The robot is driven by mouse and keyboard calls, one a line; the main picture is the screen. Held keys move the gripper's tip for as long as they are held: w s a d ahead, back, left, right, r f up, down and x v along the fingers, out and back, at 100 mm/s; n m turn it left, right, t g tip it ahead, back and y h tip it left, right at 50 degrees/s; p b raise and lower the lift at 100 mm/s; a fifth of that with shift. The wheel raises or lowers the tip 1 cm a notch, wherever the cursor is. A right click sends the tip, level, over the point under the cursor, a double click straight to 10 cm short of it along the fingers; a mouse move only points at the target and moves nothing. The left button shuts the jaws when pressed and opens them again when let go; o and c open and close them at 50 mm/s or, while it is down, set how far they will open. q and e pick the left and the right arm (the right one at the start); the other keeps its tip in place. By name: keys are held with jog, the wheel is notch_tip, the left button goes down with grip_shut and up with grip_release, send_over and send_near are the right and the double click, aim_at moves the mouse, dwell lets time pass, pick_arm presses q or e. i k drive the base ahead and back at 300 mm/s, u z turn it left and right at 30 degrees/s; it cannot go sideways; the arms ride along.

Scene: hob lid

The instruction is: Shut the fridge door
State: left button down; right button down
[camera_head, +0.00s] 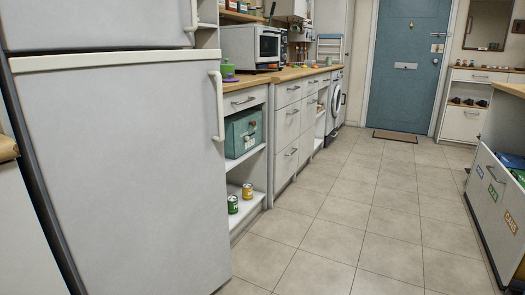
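The fridge (120,22) stands at the left, with a grey upper door and a larger grey lower door (125,170). The lower door has a cream top edge and a pale upright handle (217,106) on its right side. Its right edge reaches farther right than the upper door's, so it looks slightly ajar. The inside of the fridge is hidden behind it. A dark strip runs down its left side. Neither of my grippers is in view.
Drawers and open shelves (240,212) line the wall right of the fridge, with two cans on the low shelf. A bin unit (482,200) stands at the right. The tiled floor (345,225) between is clear, leading to a blue door (411,65).

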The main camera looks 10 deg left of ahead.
aim_at(128, 147)
jog(key=u, duration=0.15)
jog(key=i, duration=0.95)
jog(key=u, duration=1.05)
jog(key=i, duration=0.5)
jog(key=u, duration=0.45)
